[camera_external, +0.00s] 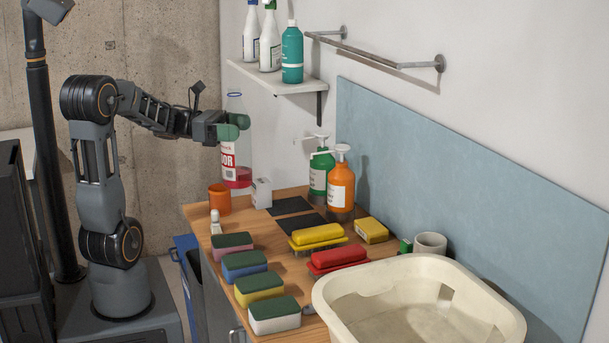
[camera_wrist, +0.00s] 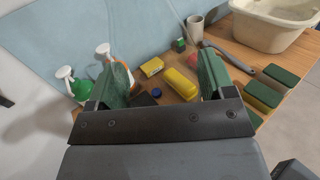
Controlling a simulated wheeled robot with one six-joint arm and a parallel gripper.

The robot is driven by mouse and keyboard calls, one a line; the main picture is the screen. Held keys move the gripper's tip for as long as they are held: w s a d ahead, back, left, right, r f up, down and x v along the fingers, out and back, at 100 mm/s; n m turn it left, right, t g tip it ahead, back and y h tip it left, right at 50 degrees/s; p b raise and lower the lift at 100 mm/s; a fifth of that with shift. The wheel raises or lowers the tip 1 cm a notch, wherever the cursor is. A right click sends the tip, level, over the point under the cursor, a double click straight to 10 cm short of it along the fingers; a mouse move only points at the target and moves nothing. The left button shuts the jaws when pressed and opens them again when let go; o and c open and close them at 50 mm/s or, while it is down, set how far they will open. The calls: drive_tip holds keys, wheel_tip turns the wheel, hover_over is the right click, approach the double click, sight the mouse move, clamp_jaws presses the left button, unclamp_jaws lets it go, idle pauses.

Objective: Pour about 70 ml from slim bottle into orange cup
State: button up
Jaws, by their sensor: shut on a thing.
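The slim bottle (camera_external: 229,158) is clear with a red and white label and pink-red liquid low inside. It is upright in the external view. My gripper (camera_external: 236,126) is shut on its upper part, with green finger pads on either side. The orange cup (camera_external: 219,201) stands upright at the left end of the wooden counter, just below and left of the bottle's base in the picture. I cannot see into the cup. In the wrist view my gripper (camera_wrist: 163,82) shows both green pads; the bottle is hard to make out between them, and I cannot identify the cup.
A small white box (camera_external: 261,193) stands right of the cup, with a small white bottle (camera_external: 215,222) in front. Green (camera_external: 320,172) and orange (camera_external: 341,184) pump bottles stand behind. Several sponges, brushes and a cream basin (camera_external: 345,310) fill the counter. A shelf (camera_external: 280,88) is above right.

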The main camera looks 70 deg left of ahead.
sight(235, 109)
drive_tip(key=shift+r+p, duration=1.9)
drive_tip(key=shift+r, duration=0.35)
drive_tip(key=shift+w+a+f+n+y, duration=0.2)
drive_tip(key=shift+a+n+y, duration=0.1)
drive_tip(key=shift+a+y, duration=0.1)
drive_tip(key=w+a+r+n+t+y, duration=0.25)
drive_tip(key=a+n+y, duration=0.45)
drive_tip(key=a+y, duration=0.35)
drive_tip(key=s+a+r+n+g+y, duration=0.3)
drive_tip(key=a+n+y, duration=0.4)
drive_tip(key=y, duration=0.4)
drive_tip(key=shift+s+a+r+n, duration=0.15)
drive_tip(key=shift+s+r+n, duration=0.25)
drive_tip(key=shift+s, duration=0.5)
drive_tip(key=shift+r, duration=0.1)
